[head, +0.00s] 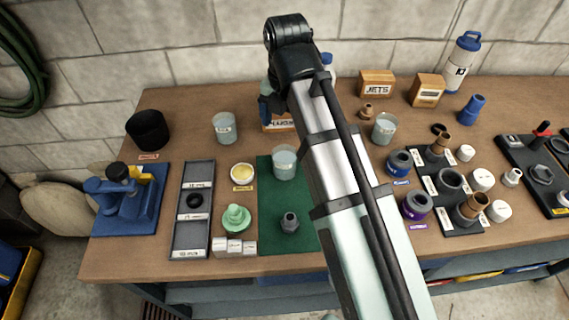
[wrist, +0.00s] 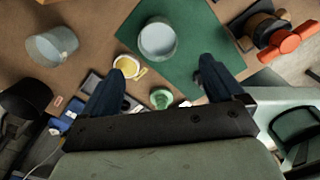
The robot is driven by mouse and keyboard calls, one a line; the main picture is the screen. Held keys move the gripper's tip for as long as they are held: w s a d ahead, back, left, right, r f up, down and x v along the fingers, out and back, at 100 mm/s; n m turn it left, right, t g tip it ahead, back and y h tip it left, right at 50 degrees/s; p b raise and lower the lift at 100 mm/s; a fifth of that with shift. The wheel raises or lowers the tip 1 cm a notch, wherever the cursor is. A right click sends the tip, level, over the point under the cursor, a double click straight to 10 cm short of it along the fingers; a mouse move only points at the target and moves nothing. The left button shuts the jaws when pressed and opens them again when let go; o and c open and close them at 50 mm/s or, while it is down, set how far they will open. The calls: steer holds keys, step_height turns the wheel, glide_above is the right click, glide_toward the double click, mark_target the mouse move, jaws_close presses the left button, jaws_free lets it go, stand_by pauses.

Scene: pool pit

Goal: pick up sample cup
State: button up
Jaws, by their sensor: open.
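Several pale translucent cups stand on the bench, and I cannot tell which one is the sample cup. One cup (head: 284,162) stands upright on the green mat (head: 272,235); it also shows in the wrist view (wrist: 158,40), just beyond and between my fingers. A second cup (head: 225,127) stands to its left and shows at the wrist view's left (wrist: 52,45). A third cup (head: 384,128) stands right of my arm. My gripper (wrist: 160,88) is open and empty, its two dark blue fingers wide apart. In the head view my arm mostly hides it.
A yellow dish (head: 243,174), a green knobbed piece (head: 236,218) and a grey fitting (head: 290,222) are near the mat's cup. A grey tray (head: 178,240) lies left. Boxes stand behind, including a JETS box (head: 376,84). Fittings on a dark board (head: 435,190) crowd the right.

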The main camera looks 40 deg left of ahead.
glide_toward(284, 160)
steer(key=s+d, duration=0.2)
steer(key=shift+a+f, duration=0.1)
steer(key=shift+f, duration=3.35)
steer(key=shift+c, duration=0.2)
steer(key=c, duration=1.1)
steer(key=shift+r, duration=0.15)
